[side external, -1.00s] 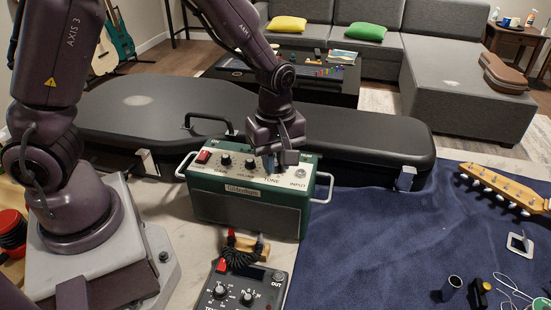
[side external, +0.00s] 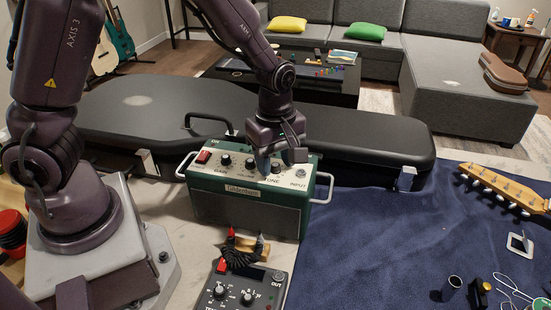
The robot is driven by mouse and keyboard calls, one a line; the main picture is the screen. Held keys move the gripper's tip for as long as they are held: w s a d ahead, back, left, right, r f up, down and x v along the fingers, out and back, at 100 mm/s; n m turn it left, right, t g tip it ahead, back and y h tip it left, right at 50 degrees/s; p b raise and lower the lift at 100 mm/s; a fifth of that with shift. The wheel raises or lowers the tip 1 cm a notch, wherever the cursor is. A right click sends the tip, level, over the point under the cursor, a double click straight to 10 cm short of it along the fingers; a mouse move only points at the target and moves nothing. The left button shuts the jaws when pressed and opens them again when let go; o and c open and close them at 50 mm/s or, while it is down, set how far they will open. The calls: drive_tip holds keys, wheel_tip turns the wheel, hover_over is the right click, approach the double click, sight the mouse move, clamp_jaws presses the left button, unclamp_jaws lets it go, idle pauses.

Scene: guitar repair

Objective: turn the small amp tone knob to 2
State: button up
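The small green amp (side external: 205,203) stands at the middle of the side view, with a cream control panel on top. My gripper (side external: 277,164) points down at the right part of this panel, just above the partly covered TONE label. Its fingers flank the place of the tone knob, one bluish finger on the left and a dark one on the right. The tone knob itself is hidden, so its setting and any grip on it cannot be made out. Two other black knobs, gain (side external: 225,160) and volume (side external: 249,163), show to the left of my gripper.
A red switch (side external: 204,156) and a metal input jack (side external: 300,174) flank the knobs. A black guitar case (side external: 350,131) lies close behind the amp.

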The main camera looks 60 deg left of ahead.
sight(276, 164)
wheel_tip(276, 164, up, 13)
idle(0.7)
drive_tip(key=s+a+r+m+t, duration=0.1)
drive_tip(key=s+r+m+t, duration=0.1)
drive_tip(key=s+m, duration=0.5)
drive_tip(key=s+a+r+m+t, duration=0.1)
drive_tip(key=s+r+m+t, duration=0.2)
drive_tip(key=s+m, duration=0.4)
drive_tip(key=r+m, duration=0.1)
drive_tip(key=m, duration=0.3)
drive_tip(key=shift+s+r+t, duration=0.25)
drive_tip(key=shift+r+t, duration=0.05)
drive_tip(key=shift+r, duration=0.1)
